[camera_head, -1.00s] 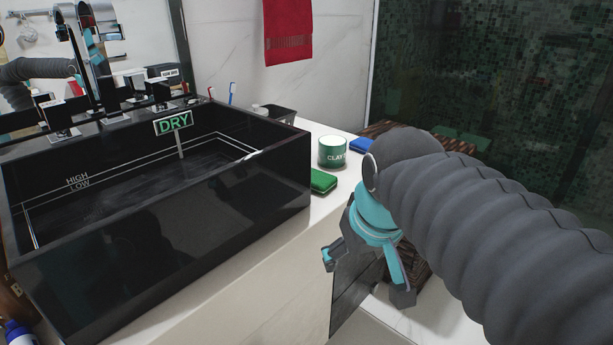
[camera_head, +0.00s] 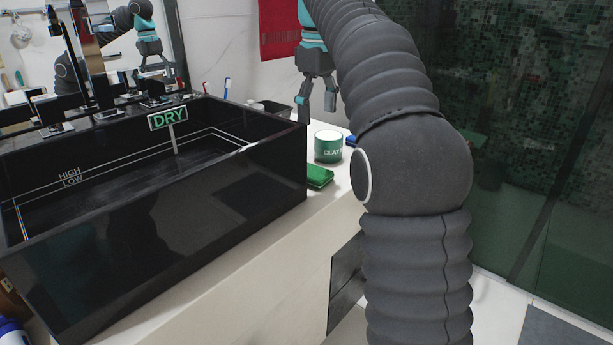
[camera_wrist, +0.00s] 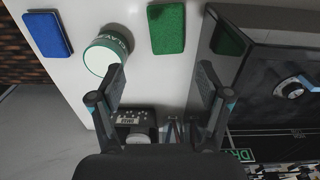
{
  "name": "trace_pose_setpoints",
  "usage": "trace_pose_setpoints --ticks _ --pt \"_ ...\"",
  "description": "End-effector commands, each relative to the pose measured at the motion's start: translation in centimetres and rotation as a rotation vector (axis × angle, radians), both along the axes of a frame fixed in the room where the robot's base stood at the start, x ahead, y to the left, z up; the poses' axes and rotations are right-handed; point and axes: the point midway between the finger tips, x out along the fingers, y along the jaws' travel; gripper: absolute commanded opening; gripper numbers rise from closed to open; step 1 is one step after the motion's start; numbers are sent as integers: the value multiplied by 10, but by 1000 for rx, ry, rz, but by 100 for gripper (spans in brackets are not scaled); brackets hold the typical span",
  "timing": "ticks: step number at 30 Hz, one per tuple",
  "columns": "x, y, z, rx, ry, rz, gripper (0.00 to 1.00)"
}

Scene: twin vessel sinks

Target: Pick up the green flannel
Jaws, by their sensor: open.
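The green flannel (camera_head: 319,177) lies folded flat on the white counter, beside the right wall of the black sink. In the wrist view the green flannel (camera_wrist: 167,28) is at the top middle, beyond my fingertips and apart from them. My gripper (camera_head: 317,104) is raised above the counter, behind the flannel and near the sink's back right corner, with its fingers pointing down. In the wrist view my gripper (camera_wrist: 163,82) shows two spread fingers with nothing between them.
A green clay tub (camera_head: 328,147) stands close behind the flannel. A blue folded cloth (camera_wrist: 47,33) lies beyond the tub. The black sink (camera_head: 200,200) has high walls and a DRY sign (camera_head: 168,117). A dark container (camera_head: 270,108) and toothbrushes stand behind. A red towel (camera_head: 278,30) hangs on the wall.

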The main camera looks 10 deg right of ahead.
Motion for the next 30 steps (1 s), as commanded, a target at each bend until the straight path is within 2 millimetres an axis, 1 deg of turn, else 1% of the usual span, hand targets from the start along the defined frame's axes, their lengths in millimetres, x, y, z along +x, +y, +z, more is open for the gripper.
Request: trace_pose_setpoints --ticks 1,5,8,11,18,21,28,30 --pt "5 3 1 0 9 15 77" --pt "8 7 4 0 28 39 77" --pt "9 9 0 0 35 46 77" --pt "8 9 -14 0 35 48 77" --pt "7 9 -58 0 35 47 77" --pt "7 9 -71 0 35 47 77" --pt "7 9 -83 -1 33 47 77" --pt "6 8 -90 0 33 47 77"
